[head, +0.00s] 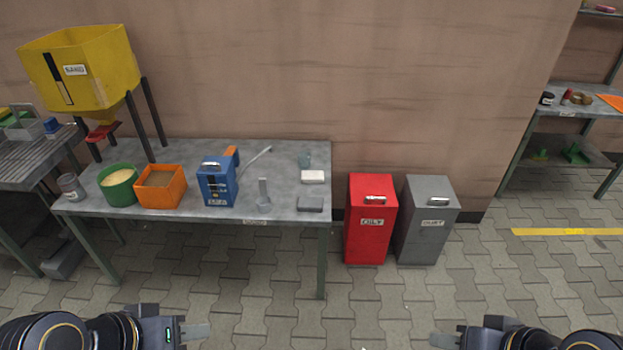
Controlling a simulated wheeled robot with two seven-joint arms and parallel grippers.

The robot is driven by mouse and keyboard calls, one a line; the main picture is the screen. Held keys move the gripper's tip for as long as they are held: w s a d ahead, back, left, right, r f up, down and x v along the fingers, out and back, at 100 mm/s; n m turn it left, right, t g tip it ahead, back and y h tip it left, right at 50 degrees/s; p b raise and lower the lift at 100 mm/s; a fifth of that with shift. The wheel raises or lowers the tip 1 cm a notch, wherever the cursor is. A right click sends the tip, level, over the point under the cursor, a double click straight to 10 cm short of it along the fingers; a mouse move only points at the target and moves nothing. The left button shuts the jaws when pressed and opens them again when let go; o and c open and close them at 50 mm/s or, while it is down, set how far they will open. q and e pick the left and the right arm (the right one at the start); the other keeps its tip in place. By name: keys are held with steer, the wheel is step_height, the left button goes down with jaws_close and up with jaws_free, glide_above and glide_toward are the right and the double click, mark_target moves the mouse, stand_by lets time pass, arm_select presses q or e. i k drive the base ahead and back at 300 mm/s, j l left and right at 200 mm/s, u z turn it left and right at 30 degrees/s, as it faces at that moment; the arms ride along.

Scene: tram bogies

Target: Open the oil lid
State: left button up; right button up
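The red bin labelled "OILY" (366,238) stands on the floor just right of the grey table. Its lid (371,187) looks closed, with a silver handle (375,200) near the lid's front edge. My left gripper (197,331) is at the bottom of the view, in front of the table and well to the left of the bin. My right gripper (442,341) is at the bottom, nearer than the bin and to its right. Neither gripper touches the bin. The finger gap of both is too unclear to judge.
A grey bin labelled "DUST" (424,247) stands right beside the red bin. The table (285,158) carries a blue can (218,183), an orange box (160,200), a green bowl (118,197) and small items. The paved floor (350,305) before the bins is clear.

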mark_target(366, 189)
steer(key=i+l+u, duration=0.5)
steer(key=i, duration=0.4)
steer(key=i+l+u, duration=0.45)
steer(key=i+l, duration=0.3)
steer(key=l, duration=0.3)
